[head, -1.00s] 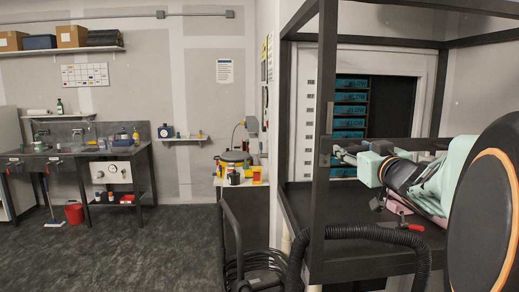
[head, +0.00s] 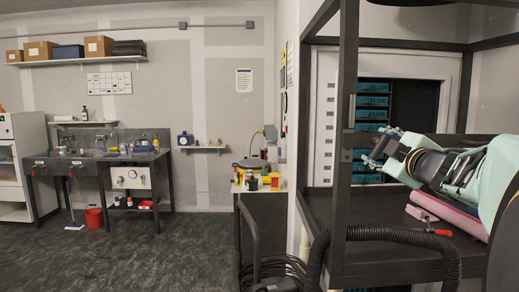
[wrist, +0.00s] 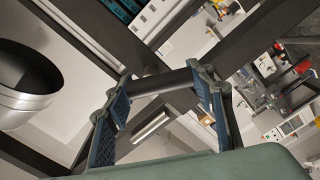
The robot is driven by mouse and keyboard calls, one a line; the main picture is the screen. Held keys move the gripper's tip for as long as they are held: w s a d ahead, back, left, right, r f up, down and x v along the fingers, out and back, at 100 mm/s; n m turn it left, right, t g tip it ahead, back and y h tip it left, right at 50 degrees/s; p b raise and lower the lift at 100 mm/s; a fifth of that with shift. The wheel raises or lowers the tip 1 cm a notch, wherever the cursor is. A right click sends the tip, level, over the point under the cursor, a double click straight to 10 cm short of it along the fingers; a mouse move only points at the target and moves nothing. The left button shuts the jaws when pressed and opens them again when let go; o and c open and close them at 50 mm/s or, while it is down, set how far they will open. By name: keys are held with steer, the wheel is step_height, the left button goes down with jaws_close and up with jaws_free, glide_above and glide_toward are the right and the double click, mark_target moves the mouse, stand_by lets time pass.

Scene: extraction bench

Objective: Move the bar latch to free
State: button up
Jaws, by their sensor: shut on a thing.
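My gripper (head: 375,150) is beside the dark upright post (head: 347,190) of the frame in the head view, to its right. In the wrist view its two ribbed blue-grey fingers (wrist: 163,80) are apart and closed on the ends of a dark round bar (wrist: 163,82), which I take to be the bar latch. A shiny metal cylinder (wrist: 151,125) shows below this bar, between the fingers. In the head view a small grey plate (head: 347,141) is on the post near my gripper. The bar itself is too small to make out there.
Behind the frame is a white-edged cabinet (head: 325,125) with teal drawers (head: 372,115). A pink roll (head: 445,214) and a red-handled tool (head: 437,232) lie on the dark bench under my arm. A black hose (head: 390,236) curves in front. The floor at left is open.

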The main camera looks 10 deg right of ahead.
steer(key=n+b, duration=0.1)
steer(key=n, duration=0.3)
steer(key=n+b, duration=0.1)
steer(key=shift+s+d+f+n+b, duration=0.1)
steer(key=shift+d+n+b, duration=0.15)
steer(key=shift+n+b, duration=0.15)
steer(key=shift+n, duration=0.3)
steer(key=o, duration=1.2)
steer(key=shift+c, duration=0.2)
